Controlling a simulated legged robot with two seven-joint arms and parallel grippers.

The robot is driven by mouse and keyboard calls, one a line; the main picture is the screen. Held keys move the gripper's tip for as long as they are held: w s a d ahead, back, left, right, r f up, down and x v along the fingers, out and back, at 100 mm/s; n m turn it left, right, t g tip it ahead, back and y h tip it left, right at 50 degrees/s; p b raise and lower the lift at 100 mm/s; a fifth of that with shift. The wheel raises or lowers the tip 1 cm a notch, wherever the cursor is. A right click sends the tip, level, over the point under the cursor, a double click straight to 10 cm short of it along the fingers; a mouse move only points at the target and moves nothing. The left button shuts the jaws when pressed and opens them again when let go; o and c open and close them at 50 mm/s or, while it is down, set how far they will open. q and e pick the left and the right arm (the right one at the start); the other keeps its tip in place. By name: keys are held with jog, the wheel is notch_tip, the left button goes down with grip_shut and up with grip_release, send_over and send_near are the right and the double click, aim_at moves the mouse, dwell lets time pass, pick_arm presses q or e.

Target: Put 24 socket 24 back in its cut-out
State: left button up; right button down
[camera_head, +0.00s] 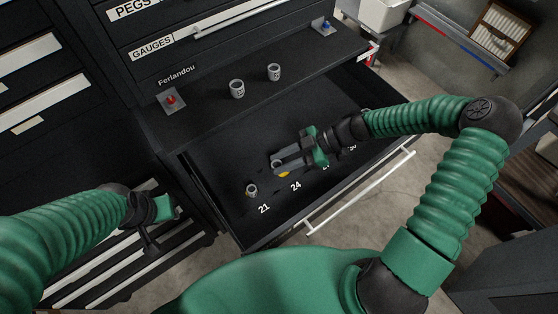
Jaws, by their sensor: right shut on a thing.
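My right gripper (285,163) reaches into the open drawer from the right, just above the label 24. It is shut on a grey socket (276,164), mostly hidden by the fingers; I cannot read its number. A bit of yellow shows just below the fingers, by the 24 label (296,186); the cut-out itself is mostly hidden. I cannot tell whether the socket touches the drawer floor. My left gripper (159,214) hangs low at the left, away from the drawer, and its fingers are too unclear to judge.
Another socket (252,190) stands in the drawer (238,225) by label 21. Two sockets (237,89) (274,72) stand on the dark ledge above the drawer. A red-knobbed item (171,100) and a blue one (325,27) sit at the ledge's ends.

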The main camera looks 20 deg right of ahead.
jog(key=shift+d+f, duration=0.25)
jog(key=shift+d, duration=0.45)
jog(key=shift+d+f, duration=0.2)
jog(key=shift+d, duration=0.45)
jog(key=shift+f+b, duration=0.1)
jog(key=shift+b, duration=0.2)
pick_arm(q)
jog(key=shift+d+f, duration=0.2)
jog(key=shift+f, duration=0.15)
jog(key=shift+d+f, duration=0.1)
jog(key=shift+d, duration=0.15)
pick_arm(e)
jog(key=shift+d+f, duration=0.15)
jog(key=shift+s+a+f+b, duration=0.15)
jog(key=shift+a+f+b, duration=0.2)
jog(key=shift+b, duration=0.1)
pick_arm(q)
jog(key=shift+a+f, duration=0.15)
jog(key=shift+f, duration=0.2)
pick_arm(e)
jog(key=shift+w+a, duration=0.15)
jog(key=shift+w, duration=0.05)
jog(key=shift+s, duration=0.15)
pick_arm(q)
jog(key=shift+f, duration=0.1)
pick_arm(e)
jog(key=shift+f, duration=0.2)
jog(key=c, duration=1)
grip_release()
